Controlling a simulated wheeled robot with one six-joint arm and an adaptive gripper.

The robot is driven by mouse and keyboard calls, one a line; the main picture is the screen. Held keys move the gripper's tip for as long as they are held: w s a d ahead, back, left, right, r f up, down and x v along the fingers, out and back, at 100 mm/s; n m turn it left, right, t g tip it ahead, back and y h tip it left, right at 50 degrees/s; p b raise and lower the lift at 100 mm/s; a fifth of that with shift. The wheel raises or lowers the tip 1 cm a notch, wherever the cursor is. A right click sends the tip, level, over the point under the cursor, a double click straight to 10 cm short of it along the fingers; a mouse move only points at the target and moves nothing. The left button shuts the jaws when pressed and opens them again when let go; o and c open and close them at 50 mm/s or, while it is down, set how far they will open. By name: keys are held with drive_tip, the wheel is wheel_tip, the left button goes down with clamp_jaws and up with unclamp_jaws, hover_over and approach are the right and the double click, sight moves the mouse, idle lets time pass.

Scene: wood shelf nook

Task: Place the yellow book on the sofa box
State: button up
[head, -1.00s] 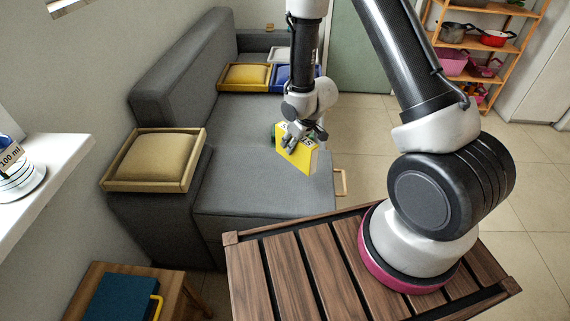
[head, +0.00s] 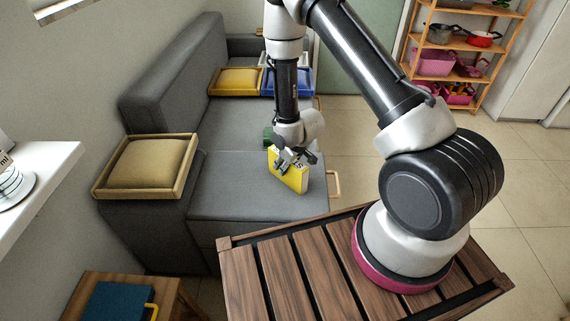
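The yellow book (head: 288,176) is upright, slightly tilted, over the front part of the grey sofa seat (head: 235,190). My gripper (head: 290,158) reaches down from above and is shut on the book's upper edge. I cannot tell whether the book's lower edge touches the seat. Nothing in the picture is plainly marked as the sofa box; the grey seat block under the book has a wooden handle (head: 334,185) at its right side.
A wooden tray with a tan cushion (head: 150,162) rests on the near armrest. Yellow and blue trays (head: 287,82) stand at the sofa's far end. A small green object (head: 268,134) is behind my gripper. A wooden stool with a blue book (head: 122,303) is at lower left. The front seat is largely clear.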

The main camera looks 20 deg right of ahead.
drive_tip(key=shift+o, duration=1.1)
drive_tip(key=shift+r, duration=0.15)
drive_tip(key=v, duration=1.2)
drive_tip(key=shift+w+d+r, duration=0.1)
drive_tip(key=shift+d+r, duration=0.05)
drive_tip(key=shift+r, duration=0.2)
drive_tip(key=s+d+r+m+h, duration=0.1)
drive_tip(key=s+d+r, duration=0.15)
drive_tip(key=r, duration=0.55)
drive_tip(key=s+d+r+m, duration=0.1)
drive_tip(key=d+r, duration=0.3)
drive_tip(key=r, duration=0.3)
drive_tip(key=s+d+r+m+h, duration=0.1)
drive_tip(key=s+d+r, duration=0.15)
drive_tip(key=r, duration=0.55)
drive_tip(key=s+d+r+m, duration=0.1)
drive_tip(key=s+d+r, duration=0.1)
drive_tip(key=s+r, duration=0.3)
drive_tip(key=s+d+r+m, duration=0.1)
drive_tip(key=s+r, duration=0.5)
drive_tip(key=s, duration=0.6)
drive_tip(key=shift+s+d+r, duration=0.15)
drive_tip(key=shift+s+d, duration=0.1)
drive_tip(key=shift+d, duration=0.25)
